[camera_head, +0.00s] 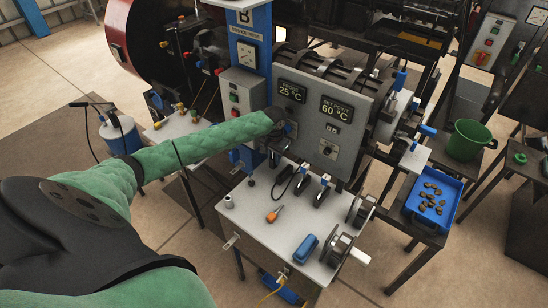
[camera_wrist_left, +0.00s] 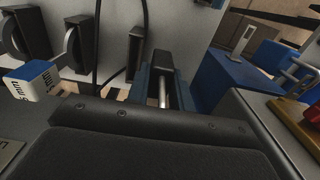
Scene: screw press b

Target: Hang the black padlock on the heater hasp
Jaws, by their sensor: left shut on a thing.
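My left gripper (camera_head: 275,141) is raised over the table, close to the left part of the grey heater panel (camera_head: 312,117). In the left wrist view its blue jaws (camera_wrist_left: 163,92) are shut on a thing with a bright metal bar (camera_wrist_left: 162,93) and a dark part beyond. I take this for the black padlock, but most of it is hidden. I cannot make out the heater hasp; the gripper and forearm cover part of the panel. My right gripper is not in view.
The white table (camera_head: 260,236) below holds an orange-handled tool (camera_head: 275,214), a blue block (camera_head: 305,248) and upright black pieces (camera_head: 322,194). A blue tray (camera_head: 435,198) of brown bits and a green bucket (camera_head: 466,141) stand at the right. A blue post (camera_head: 250,50) rises behind my left arm.

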